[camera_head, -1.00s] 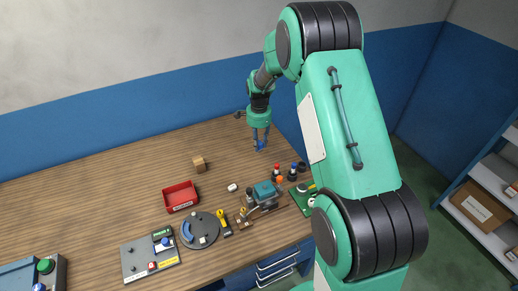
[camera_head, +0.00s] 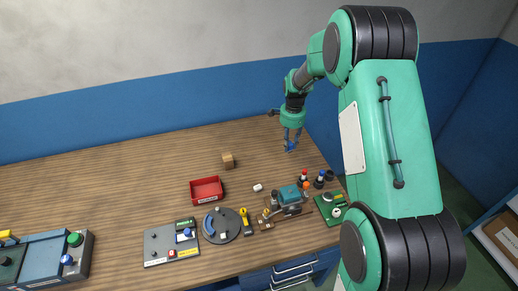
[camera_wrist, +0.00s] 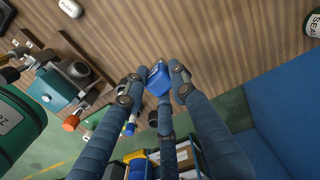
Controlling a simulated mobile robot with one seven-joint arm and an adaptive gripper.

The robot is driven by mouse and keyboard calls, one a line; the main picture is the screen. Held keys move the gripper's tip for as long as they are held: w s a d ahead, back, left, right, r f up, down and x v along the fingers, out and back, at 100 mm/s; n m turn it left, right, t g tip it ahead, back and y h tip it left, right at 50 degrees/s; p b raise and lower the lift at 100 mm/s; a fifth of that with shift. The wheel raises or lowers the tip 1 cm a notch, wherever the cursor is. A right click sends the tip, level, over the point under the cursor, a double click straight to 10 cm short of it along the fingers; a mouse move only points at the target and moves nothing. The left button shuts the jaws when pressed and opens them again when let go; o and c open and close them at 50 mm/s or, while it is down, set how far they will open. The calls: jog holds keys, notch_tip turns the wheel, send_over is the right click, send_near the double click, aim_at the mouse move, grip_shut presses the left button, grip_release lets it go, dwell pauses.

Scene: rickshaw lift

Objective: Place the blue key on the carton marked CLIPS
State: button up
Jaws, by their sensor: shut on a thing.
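My gripper (camera_head: 291,142) hangs over the right end of the wooden table, fingers pointing down. It is shut on a small blue thing, seemingly the blue key (camera_wrist: 158,78), which sits between the fingertips in the wrist view. In the head view the blue key (camera_head: 290,149) is a small blue spot at the fingertips. A carton (camera_head: 503,238) lies on the shelf at the right edge, partly cut off. I cannot read CLIPS on either.
A red bin (camera_head: 206,190), a round grey turntable (camera_head: 221,226), a grey panel (camera_head: 157,248), a teal machine (camera_head: 288,196) and several small bottles (camera_head: 319,181) stand toward the table's front. The table's back left is clear. Blue drawers (camera_head: 290,272) are below the front edge.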

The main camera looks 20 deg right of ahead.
jog(key=s+a+m+p, duration=0.1)
jog(key=s+a+p, duration=0.3)
jog(key=a, duration=0.8)
jog(key=s+a+r+m+p, duration=0.1)
jog(key=s+a+p, duration=0.2)
jog(key=a, duration=0.9)
jog(key=shift+s+r+p, duration=0.15)
jog(key=shift+s+p, duration=0.2)
jog(key=shift+s, duration=0.15)
jog(key=shift+a, duration=0.1)
send_over(227, 157)
jog(key=shift+f, duration=0.75)
jog(key=shift+f, duration=1.75)
jog(key=shift+f, duration=0.1)
